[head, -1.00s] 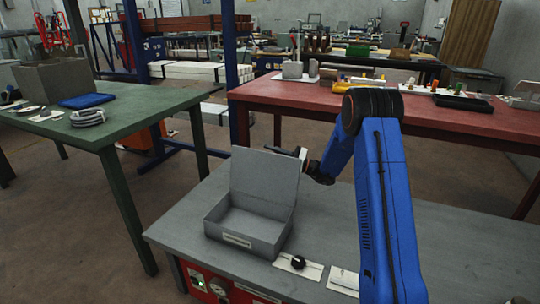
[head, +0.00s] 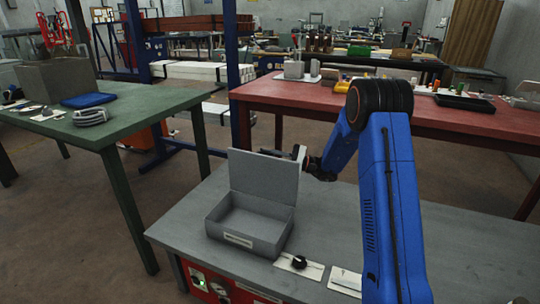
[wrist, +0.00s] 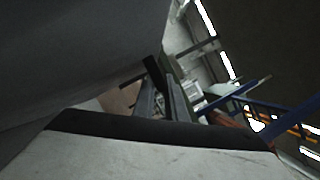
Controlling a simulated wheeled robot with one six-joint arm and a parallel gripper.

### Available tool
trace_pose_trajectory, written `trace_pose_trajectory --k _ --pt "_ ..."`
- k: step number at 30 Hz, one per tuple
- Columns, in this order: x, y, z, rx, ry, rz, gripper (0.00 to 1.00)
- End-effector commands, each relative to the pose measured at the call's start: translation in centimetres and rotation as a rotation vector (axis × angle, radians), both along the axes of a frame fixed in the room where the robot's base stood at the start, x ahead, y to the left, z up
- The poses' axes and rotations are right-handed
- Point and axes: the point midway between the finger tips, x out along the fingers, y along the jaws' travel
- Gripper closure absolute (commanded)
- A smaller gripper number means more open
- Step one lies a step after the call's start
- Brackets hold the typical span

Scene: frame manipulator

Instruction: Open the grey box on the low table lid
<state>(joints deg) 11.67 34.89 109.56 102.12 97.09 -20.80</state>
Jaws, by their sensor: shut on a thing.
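The grey box (head: 240,243) sits on the low grey table (head: 330,235), with a pale label on its front. Its lid (head: 263,180) is raised steeply at the back, and the empty inside of the box shows. My gripper (head: 299,153) is at the lid's upper right corner, shut on the lid; the lid partly hides the fingers in the head view. In the wrist view, a large grey surface, probably the lid (wrist: 70,60), fills the upper left, with dark finger parts (wrist: 158,88) beside it.
A black knob on a white plate (head: 299,263) and another white plate (head: 345,281) lie right of the box. A green table (head: 130,118) stands at left and a red table (head: 430,125) behind. The low table's right side is largely clear.

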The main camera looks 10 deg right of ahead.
Motion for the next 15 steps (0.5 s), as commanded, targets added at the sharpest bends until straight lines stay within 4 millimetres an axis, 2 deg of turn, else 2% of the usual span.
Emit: trace_pose_trajectory --k 8,9,11,15 --pt "-0.02 0.15 0.26 -0.003 -0.010 0.000 1.00" --pt "-0.01 0.14 0.26 -0.002 -0.010 0.000 0.86" --pt "-0.02 0.14 0.25 -0.002 -0.009 0.001 0.72" --pt "-0.04 0.11 0.18 -0.002 -0.008 0.000 0.71"
